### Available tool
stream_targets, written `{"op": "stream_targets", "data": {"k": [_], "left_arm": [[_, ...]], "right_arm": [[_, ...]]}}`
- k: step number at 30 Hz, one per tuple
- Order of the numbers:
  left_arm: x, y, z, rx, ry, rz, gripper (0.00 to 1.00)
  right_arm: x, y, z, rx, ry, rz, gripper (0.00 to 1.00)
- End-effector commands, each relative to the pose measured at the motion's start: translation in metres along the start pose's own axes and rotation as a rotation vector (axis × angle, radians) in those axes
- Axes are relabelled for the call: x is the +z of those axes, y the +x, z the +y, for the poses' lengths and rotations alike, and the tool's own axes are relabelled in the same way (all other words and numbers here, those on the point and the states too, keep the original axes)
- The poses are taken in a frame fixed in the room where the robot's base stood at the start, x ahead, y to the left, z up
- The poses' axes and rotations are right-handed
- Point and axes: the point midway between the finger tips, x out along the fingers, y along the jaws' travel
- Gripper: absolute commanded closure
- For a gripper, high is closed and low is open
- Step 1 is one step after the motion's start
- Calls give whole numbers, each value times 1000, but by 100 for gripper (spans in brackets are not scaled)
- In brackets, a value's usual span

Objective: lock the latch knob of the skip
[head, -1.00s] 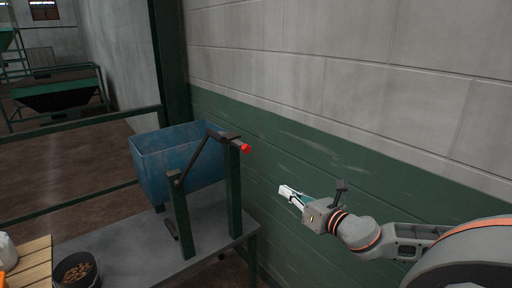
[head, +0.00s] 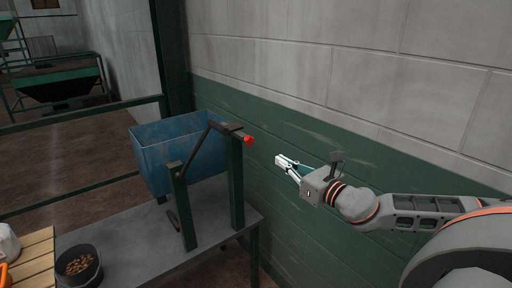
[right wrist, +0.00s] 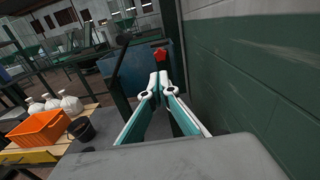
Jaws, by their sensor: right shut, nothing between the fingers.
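The blue skip (head: 172,150) hangs in a dark green frame on a grey table. The red latch knob (head: 249,140) sticks out to the right from the top of the right-hand post (head: 236,185). In the right wrist view the red knob (right wrist: 160,56) shows just beyond the fingertips, in front of the skip (right wrist: 150,68). My right gripper (head: 279,161) is shut and empty, to the right of the knob and a little below it in the head view, apart from it. The right wrist view shows its fingers (right wrist: 159,76) together. My left gripper is not in view.
The green and white block wall (head: 330,160) runs close behind my right arm. A black bucket (head: 79,268) with brown contents and a wooden pallet (head: 35,258) are at the lower left. An orange crate (right wrist: 38,130) and white jugs (right wrist: 70,104) show in the right wrist view.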

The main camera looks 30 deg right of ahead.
Motion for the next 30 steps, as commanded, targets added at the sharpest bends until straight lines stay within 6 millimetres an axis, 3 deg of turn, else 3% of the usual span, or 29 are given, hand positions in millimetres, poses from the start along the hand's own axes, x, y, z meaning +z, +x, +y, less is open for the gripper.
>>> {"op": "stream_targets", "data": {"k": [20, 30], "left_arm": [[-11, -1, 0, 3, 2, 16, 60], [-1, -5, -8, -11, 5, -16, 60]], "right_arm": [[2, 47, 0, -1, 1, -3, 100], [2, 84, 0, 0, 3, -2, 100]]}}
